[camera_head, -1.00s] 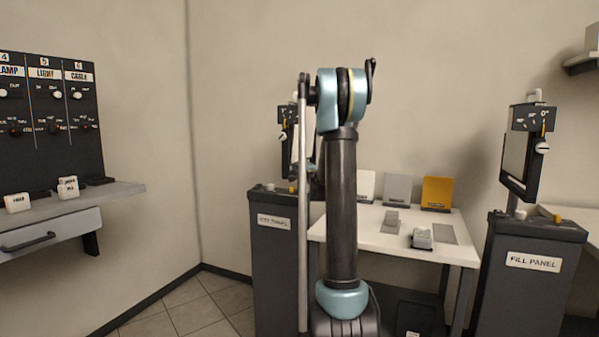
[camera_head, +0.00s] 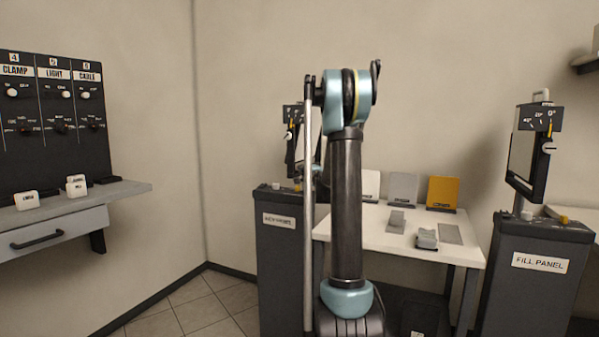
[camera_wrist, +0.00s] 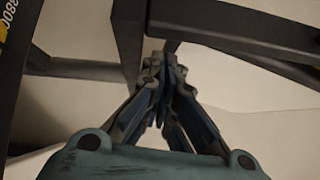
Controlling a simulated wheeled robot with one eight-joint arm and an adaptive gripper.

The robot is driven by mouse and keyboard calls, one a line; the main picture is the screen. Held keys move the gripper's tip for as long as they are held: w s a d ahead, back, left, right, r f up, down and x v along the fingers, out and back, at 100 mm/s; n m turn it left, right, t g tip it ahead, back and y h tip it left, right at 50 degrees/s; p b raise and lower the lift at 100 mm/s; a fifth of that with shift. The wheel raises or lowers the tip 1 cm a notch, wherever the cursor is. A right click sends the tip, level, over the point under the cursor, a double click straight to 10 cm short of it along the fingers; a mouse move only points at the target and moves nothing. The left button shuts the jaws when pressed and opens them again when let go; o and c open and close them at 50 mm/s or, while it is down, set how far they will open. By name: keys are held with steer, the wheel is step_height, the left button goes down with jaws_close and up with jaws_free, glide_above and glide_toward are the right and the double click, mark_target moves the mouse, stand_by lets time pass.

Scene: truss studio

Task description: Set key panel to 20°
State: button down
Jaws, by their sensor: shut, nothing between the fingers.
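The key panel (camera_head: 291,152) stands on the dark cabinet (camera_head: 277,265) left of my arm in the head view. It is a dark-framed panel with a small dial plate (camera_head: 292,113) at its top, partly hidden behind my arm. The dial marks and pointer are too small to read. In the wrist view my gripper (camera_wrist: 160,65) is shut and empty. Its fingertips are close to a dark frame bar (camera_wrist: 131,40); I cannot tell if they touch. In the head view the gripper is mostly hidden behind the arm.
A similar fill panel (camera_head: 524,155) stands on its own cabinet (camera_head: 535,285) at the right. A white table (camera_head: 385,235) with several small plates and stands lies between the cabinets. A control board (camera_head: 50,125) and shelf (camera_head: 125,190) are at the left. Floor shows at the lower left.

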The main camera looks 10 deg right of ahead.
steer(key=v, duration=0.3)
steer(key=d+v, duration=0.1)
steer(key=v, duration=0.3)
steer(key=f+v, duration=0.1)
steer(key=v, duration=0.2)
steer(key=shift+s+d+f, duration=0.1)
steer(key=shift+s+d, duration=0.05)
steer(key=shift+d, duration=0.2)
steer(key=w+d+m+t, duration=0.1)
steer(key=d, duration=0.1)
glide_toward(297, 163)
steer(key=w+d, duration=0.2)
steer(key=w, duration=0.3)
steer(key=shift+w+a+r, duration=0.5)
steer(key=shift+a+r, duration=0.05)
steer(key=shift+a, duration=0.25)
steer(key=shift+a, duration=0.1)
steer(key=shift+w+a+f, duration=0.15)
steer(key=shift+w+a, duration=0.4)
steer(key=shift+a, duration=0.25)
steer(key=shift+d, duration=0.15)
